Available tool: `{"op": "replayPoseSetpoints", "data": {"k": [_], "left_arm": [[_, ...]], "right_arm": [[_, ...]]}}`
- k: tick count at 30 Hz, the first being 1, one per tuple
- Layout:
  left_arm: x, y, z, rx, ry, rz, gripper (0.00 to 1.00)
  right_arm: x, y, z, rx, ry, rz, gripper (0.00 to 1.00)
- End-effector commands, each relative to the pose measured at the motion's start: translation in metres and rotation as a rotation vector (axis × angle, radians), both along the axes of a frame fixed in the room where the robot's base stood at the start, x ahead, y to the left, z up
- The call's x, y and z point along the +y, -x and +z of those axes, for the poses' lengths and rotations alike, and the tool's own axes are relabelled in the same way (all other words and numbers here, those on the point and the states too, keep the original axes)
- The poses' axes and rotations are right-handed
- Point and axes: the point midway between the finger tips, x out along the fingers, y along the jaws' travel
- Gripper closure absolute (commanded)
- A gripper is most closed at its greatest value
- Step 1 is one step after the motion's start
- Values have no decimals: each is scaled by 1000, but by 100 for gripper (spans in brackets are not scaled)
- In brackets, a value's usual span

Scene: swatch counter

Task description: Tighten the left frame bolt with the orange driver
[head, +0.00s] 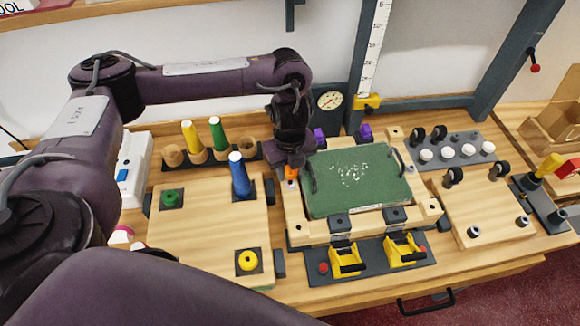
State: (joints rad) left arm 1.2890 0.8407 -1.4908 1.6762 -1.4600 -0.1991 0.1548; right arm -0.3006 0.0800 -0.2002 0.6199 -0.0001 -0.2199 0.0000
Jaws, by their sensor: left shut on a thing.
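My left gripper (291,163) points down at the left side of the wooden frame (316,232) that surrounds a green board (360,180). It is shut on the orange driver (291,172), of which only a small orange part shows below the jaws. The driver's lower end is over or at the frame's back left part. I cannot tell whether it touches the bolt. The left frame bolt itself cannot be made out beneath the driver and gripper. My right gripper is not in view.
Yellow clamps (345,260) stand in front of the frame. Left are a wooden board (205,240) with a blue peg (239,175) and a rack with a green-handled tool (218,137). A gauge (330,101) stands behind. Right is a board with knobs (490,205).

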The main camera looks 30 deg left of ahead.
Motion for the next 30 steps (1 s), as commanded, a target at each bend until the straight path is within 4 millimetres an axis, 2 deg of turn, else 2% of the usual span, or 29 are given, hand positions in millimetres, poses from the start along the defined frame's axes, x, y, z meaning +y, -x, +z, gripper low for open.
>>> {"op": "replayPoseSetpoints", "data": {"k": [8,30], "left_arm": [[0,0,0,-1,1,-42,87],[-3,0,-1,-1,1,-1182,87]], "right_arm": [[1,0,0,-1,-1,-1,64],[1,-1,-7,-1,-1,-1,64]]}}
